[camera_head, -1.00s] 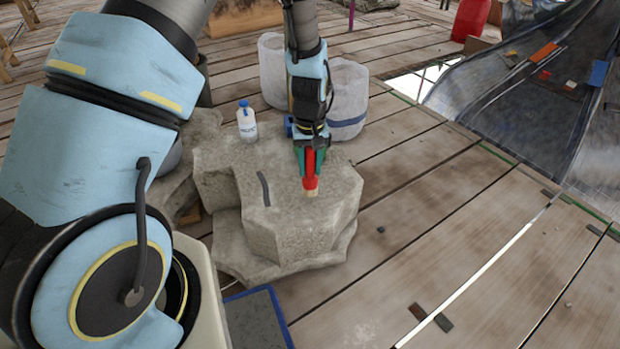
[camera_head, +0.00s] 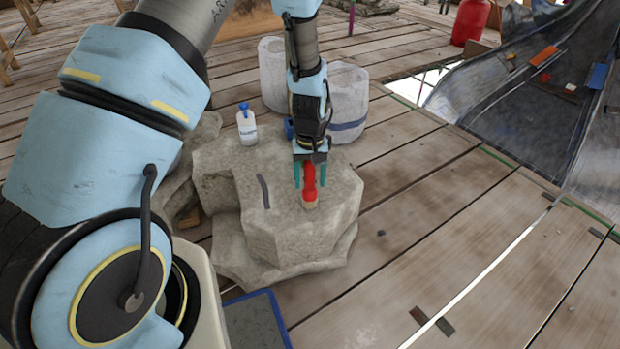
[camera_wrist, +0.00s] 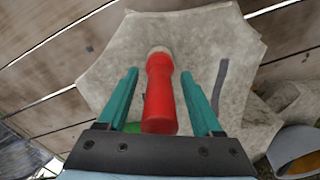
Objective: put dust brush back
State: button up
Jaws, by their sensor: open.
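The dust brush has a red handle (camera_head: 309,180) and a pale tip (camera_head: 311,203). It is at the stone block's (camera_head: 240,178) flat top, near the right side. My gripper (camera_head: 310,183) is open, with one green finger on each side of the red handle. In the wrist view the brush (camera_wrist: 159,95) lies between the two fingers, with a visible gap on both sides. My gripper also shows there (camera_wrist: 164,88). Whether the brush stands upright or leans is hard to tell.
A white bottle with a blue cap (camera_head: 247,126) stands at the block's back left. A dark bent rod (camera_head: 264,191) lies on the block. Two whitish buckets (camera_head: 347,95) stand behind. A blue-edged dark mat (camera_head: 258,322) lies in front. Planks at the right are mostly clear.

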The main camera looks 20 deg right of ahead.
notch_tip(320, 180, up, 12)
jog(key=p, duration=0.2)
jog(key=shift+r+p, duration=0.2)
jog(key=shift+p, duration=0.1)
jog(key=w+a+r+n, duration=0.1)
jog(key=a+r, duration=0.3)
jog(key=a, duration=0.3)
jog(key=w+a+r, duration=0.2)
jog(key=a+r, duration=0.2)
jog(key=a, duration=0.3)
jog(key=s+a+r, duration=0.2)
jog(key=s+a, duration=0.1)
jog(key=a, duration=0.5)
jog(key=s+a+r+n+t, duration=0.1)
jog(key=s+a+r, duration=0.2)
jog(key=a, duration=0.5)
jog(key=shift+s+t, duration=0.3)
jog(key=shift+s, duration=0.05)
jog(key=shift+r, duration=0.1)
